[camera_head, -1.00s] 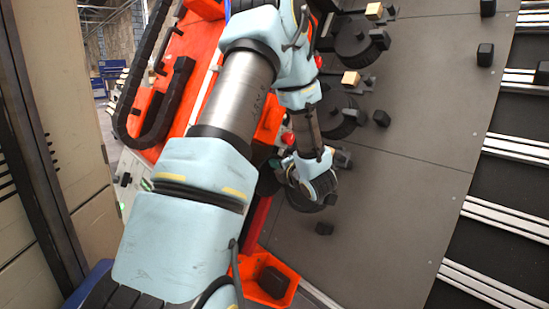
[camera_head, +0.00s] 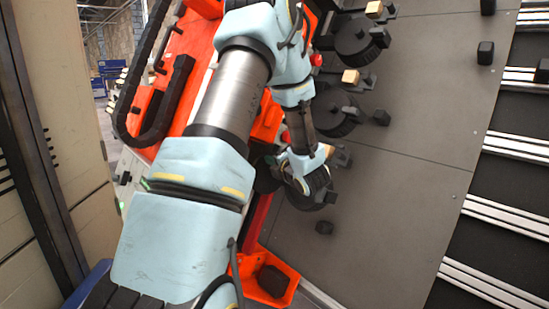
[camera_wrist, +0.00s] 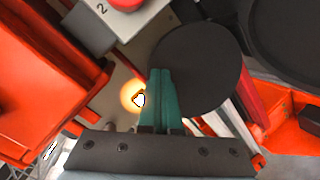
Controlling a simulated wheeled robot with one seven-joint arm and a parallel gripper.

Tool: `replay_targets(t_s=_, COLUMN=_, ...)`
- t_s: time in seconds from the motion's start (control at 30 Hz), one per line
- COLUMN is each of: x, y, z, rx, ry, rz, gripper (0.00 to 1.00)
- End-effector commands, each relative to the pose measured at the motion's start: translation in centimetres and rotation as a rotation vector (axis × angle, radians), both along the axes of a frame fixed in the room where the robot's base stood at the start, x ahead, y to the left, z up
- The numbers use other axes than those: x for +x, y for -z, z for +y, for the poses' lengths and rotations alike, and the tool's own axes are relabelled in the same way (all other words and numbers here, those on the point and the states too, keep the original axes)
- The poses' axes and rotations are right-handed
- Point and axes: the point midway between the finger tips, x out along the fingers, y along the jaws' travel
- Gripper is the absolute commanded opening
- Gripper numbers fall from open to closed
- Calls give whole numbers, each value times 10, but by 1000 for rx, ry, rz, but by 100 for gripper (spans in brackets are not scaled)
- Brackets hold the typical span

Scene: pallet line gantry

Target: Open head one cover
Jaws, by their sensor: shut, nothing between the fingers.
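Several dark round covers jut from the grey panel. The upper one (camera_head: 357,42) and the middle one (camera_head: 335,115) show clearly in the head view; the lowest (camera_head: 316,198) is partly hidden by my arm. I cannot tell which is head one. My gripper (camera_head: 303,187) is at the lowest cover in the head view. In the wrist view its teal fingers (camera_wrist: 162,75) are shut and empty, overlapping the left edge of a dark disc (camera_wrist: 205,65). Whether they touch it is unclear. A larger dark disc (camera_wrist: 290,40) is at the upper right.
A pale box marked 2 (camera_wrist: 112,18) with a red button (camera_wrist: 124,3) is close by in the wrist view. An orange tray (camera_head: 283,267) holding a black block lies below. Small black knobs (camera_head: 324,228) jut from the panel.

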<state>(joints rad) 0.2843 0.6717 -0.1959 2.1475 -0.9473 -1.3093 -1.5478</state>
Motion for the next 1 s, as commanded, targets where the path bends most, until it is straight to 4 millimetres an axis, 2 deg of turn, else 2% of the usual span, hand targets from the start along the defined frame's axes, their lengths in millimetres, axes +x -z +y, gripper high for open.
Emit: replay_targets(t_s=1.0, x=-42, y=-6, z=-23, rx=0, ry=1, rz=0, gripper=0)
